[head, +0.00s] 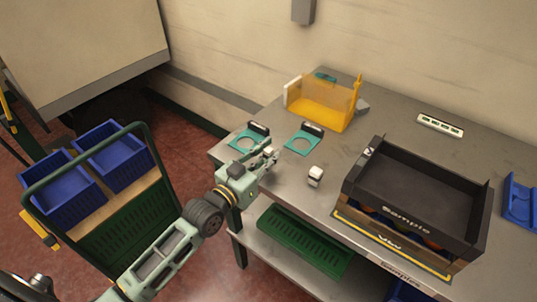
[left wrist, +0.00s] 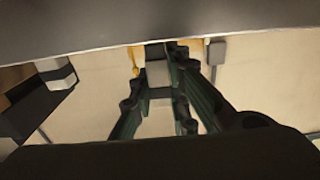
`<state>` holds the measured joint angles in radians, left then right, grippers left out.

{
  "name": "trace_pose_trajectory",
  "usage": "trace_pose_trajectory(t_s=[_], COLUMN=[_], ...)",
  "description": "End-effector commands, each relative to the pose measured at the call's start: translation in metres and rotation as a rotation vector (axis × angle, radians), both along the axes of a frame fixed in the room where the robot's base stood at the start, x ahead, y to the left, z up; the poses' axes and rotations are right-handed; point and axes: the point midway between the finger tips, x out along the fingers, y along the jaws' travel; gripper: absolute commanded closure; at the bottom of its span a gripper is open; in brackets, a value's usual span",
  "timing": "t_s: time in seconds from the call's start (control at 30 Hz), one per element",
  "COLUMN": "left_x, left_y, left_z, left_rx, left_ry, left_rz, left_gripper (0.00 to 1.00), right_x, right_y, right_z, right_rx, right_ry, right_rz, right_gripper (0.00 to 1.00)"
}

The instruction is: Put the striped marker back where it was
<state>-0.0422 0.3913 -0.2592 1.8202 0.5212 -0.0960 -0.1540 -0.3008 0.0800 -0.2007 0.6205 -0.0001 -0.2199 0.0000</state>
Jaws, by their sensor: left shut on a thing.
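Another small white block (head: 315,176) stands alone on the table, right of the gripper. The left teal plate (head: 238,144) and the right teal plate (head: 303,148) each have a dark and white piece at the back edge. My right gripper is not in view.
A black tray marked "Sample" (head: 416,210) sits on a crate with round fruit at the right. A clear orange bin (head: 325,103) stands at the back. A white strip (head: 440,125) lies behind the tray. A green cart (head: 120,225) with blue bins stands left of the table.

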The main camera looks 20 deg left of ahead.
Motion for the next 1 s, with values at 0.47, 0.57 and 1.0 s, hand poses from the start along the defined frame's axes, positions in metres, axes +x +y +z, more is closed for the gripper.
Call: trace_pose_trajectory(t_s=[0.47, 0.57, 1.0], left_x=[0.0, 0.0001, 0.0001], left_y=[0.0, -0.0001, -0.0001], left_z=[-0.0004, -0.0017, -0.0083], left_rx=[0.0, 0.0, 0.0], left_ry=[0.0, 0.0, -0.001], left_rz=[0.0, 0.0, 0.0], left_gripper=[1.0, 1.0, 1.0], right_x=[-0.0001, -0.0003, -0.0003], right_y=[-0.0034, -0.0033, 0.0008], right_z=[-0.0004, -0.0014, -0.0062], right_rx=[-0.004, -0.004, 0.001], right_ry=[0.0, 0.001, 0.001], right_rz=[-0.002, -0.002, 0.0], right_gripper=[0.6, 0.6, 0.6])
